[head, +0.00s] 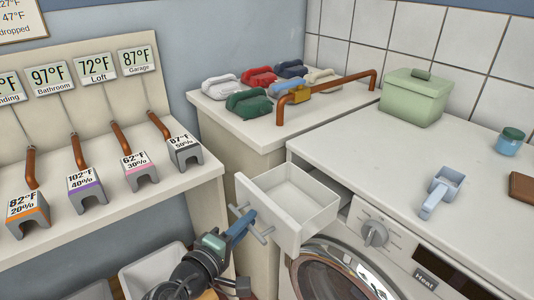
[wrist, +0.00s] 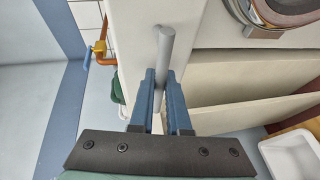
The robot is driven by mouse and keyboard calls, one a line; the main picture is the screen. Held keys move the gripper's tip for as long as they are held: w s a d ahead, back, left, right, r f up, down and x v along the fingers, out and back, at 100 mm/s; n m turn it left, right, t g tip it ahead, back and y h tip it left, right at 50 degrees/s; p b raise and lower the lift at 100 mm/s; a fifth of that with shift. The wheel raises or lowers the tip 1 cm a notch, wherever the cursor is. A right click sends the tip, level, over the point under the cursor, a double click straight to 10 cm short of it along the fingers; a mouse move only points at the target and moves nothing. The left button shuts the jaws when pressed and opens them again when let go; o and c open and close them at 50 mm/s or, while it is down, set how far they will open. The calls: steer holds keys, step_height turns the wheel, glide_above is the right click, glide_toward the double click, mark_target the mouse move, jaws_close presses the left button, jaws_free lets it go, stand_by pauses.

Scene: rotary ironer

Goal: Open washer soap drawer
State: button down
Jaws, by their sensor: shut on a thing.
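The white washer (head: 430,195) stands at the right in the head view. Its soap drawer (head: 290,205) is pulled well out of the upper left of the front, and its empty inside shows. The drawer's grey bar handle (head: 262,236) sits on the drawer front. My gripper (head: 243,222) has its blue fingers shut on that handle. In the wrist view the gripper (wrist: 162,85) has the grey handle (wrist: 165,45) between its two fingers, against the pale drawer front (wrist: 125,25). Part of the handle is hidden by the fingers.
The washer's round door (head: 335,275) and knob (head: 374,233) are right of the drawer. A blue scoop (head: 441,190), green box (head: 413,97) and jar (head: 510,141) stand on the washer top.

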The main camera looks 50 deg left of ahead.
steer(key=shift+s, duration=0.9)
steer(key=c, duration=0.9)
jaws_free()
steer(key=v, duration=1.3)
steer(key=shift+w, duration=0.1)
